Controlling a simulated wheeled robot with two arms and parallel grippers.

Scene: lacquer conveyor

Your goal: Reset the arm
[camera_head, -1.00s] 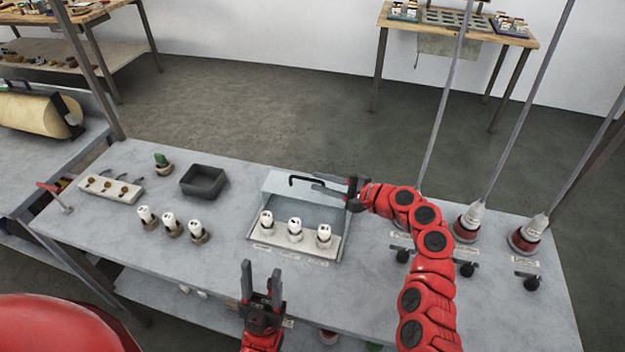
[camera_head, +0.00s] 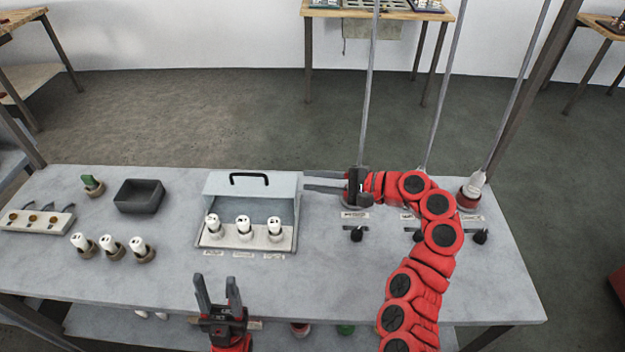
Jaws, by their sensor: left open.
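My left gripper (camera_head: 218,292) is open and empty, fingers pointing up, in front of the table's near edge in the picture. My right gripper (camera_head: 306,181) reaches in from the right with its fingers pointing left. Its two fingers look spread with nothing between them. Its tips are close to the right edge of a pale box (camera_head: 296,232) and clear of the black handle (camera_head: 249,176) on the box's lid (camera_head: 222,184). The box's front is open, and three white bottles (camera_head: 244,225) stand inside in a row.
On the left of the table (camera_head: 200,285) are a dark tray (camera_head: 139,197), a green-topped item (camera_head: 92,185), three white bottles in holders (camera_head: 112,247) and a pale rack (camera_head: 38,219). Tall poles and black knobs (camera_head: 356,233) stand near my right arm.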

